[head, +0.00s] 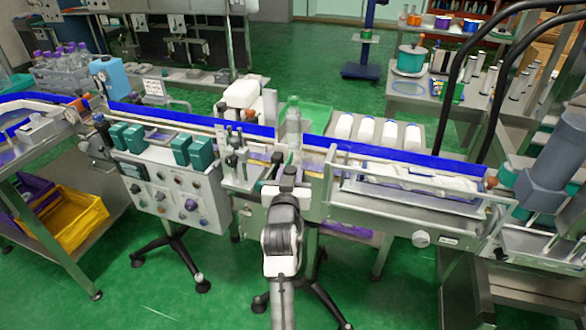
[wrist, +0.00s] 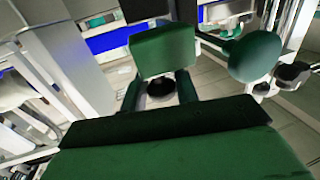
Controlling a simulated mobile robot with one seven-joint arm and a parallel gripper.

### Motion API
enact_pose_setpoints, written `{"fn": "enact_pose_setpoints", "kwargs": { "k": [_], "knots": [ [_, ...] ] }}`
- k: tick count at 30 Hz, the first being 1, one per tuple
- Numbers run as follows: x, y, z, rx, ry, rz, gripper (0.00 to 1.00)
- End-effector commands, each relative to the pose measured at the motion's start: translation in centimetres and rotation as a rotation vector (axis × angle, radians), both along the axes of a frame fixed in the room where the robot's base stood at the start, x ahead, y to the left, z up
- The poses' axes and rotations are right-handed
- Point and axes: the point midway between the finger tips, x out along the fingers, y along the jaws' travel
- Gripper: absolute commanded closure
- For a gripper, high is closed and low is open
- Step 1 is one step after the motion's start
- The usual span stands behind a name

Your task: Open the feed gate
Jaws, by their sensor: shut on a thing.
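My gripper (head: 287,172) reaches up to the front edge of the conveyor in the middle of the head view, by a tall clear cylinder on the machine. In the wrist view two green pads face each other, and my gripper (wrist: 161,90) is shut on a small dark round piece (wrist: 160,87) between them. Most of that piece is hidden by the pads. I cannot tell for sure which part of the feed gate it is. A green rounded knob (wrist: 255,57) stands just right of the jaws, apart from them. The gate's position cannot be made out.
The conveyor with blue guide rails (head: 400,159) runs across the view. A control box (head: 172,185) with knobs and teal blocks hangs left of my arm. A railed steel frame (head: 405,185) is close on the right. Open green floor (head: 225,270) lies in front.

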Motion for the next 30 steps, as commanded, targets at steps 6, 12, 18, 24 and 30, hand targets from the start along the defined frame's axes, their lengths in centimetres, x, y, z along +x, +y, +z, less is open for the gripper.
{"fn": "enact_pose_setpoints", "kwargs": {
  "k": [6,12,18,24,30],
  "knots": [
    [-2.0,0.7,0.2,0.001,-0.003,0.001,1.0],
    [-2.0,0.7,0.2,0.001,-0.002,0.001,1.0],
    [-2.0,0.7,0.2,0.001,-0.003,0.001,0.53],
    [-2.0,0.6,0.2,0.001,-0.003,0.0,0.49],
    [-1.9,0.6,0.2,0.001,-0.003,0.0,0.49]
  ]
}}
